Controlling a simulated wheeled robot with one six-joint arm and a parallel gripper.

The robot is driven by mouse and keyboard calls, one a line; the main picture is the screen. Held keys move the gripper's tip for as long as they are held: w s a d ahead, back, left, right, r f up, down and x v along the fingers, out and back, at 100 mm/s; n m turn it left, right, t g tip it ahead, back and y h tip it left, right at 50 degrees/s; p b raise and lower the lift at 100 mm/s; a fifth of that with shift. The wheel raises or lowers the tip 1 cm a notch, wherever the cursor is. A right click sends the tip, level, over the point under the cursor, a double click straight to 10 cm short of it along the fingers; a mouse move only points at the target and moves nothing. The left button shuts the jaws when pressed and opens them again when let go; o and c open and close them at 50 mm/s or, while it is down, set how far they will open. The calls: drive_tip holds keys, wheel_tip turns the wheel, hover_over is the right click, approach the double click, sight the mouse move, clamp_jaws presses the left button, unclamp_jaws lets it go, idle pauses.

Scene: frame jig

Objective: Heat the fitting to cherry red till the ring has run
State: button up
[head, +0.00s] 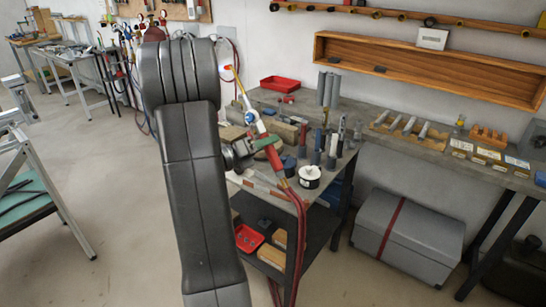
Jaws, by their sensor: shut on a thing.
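A torch with a red and pale body (251,115) slants upward to the left over the workbench (345,165). A small bright orange and white glow with a blue edge (228,68) shows at its upper end. Red hoses (297,215) hang from its lower end. My gripper (262,147) is shut on the torch, partly hidden behind my arm. I cannot make out the fitting or its ring; my arm covers part of the bench, and the colour of the fitting cannot be told.
Upright cylinders and tools, a white round tin (309,178) and a red tray (280,83) stand on the bench. A grey chest (408,236) sits on the floor to the right. A green-topped stand (30,205) is at left. The floor between is clear.

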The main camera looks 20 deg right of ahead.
sight(262, 130)
drive_tip(key=m+t+b, duration=0.1)
drive_tip(key=a+r+m+t+y+b, duration=0.1)
drive_tip(key=b, duration=0.1)
drive_tip(key=shift+w+r, duration=0.3)
drive_tip(key=t+b, duration=0.1)
drive_tip(key=r+m+t+y+b, duration=0.1)
drive_tip(key=b, duration=0.1)
drive_tip(key=shift+w+a+b, duration=0.1)
drive_tip(key=shift+a+b, duration=0.05)
drive_tip(key=shift+b, duration=0.15)
drive_tip(key=m+t+y+b, duration=0.1)
drive_tip(key=b, duration=0.2)
drive_tip(key=shift+w, duration=0.15)
drive_tip(key=t+b, duration=0.1)
drive_tip(key=b, duration=0.1)
drive_tip(key=shift+r+m+y+b, duration=0.3)
drive_tip(key=shift+m+y+b, duration=0.05)
drive_tip(key=shift+m+y, duration=0.05)
drive_tip(key=shift+w+r, duration=0.1)
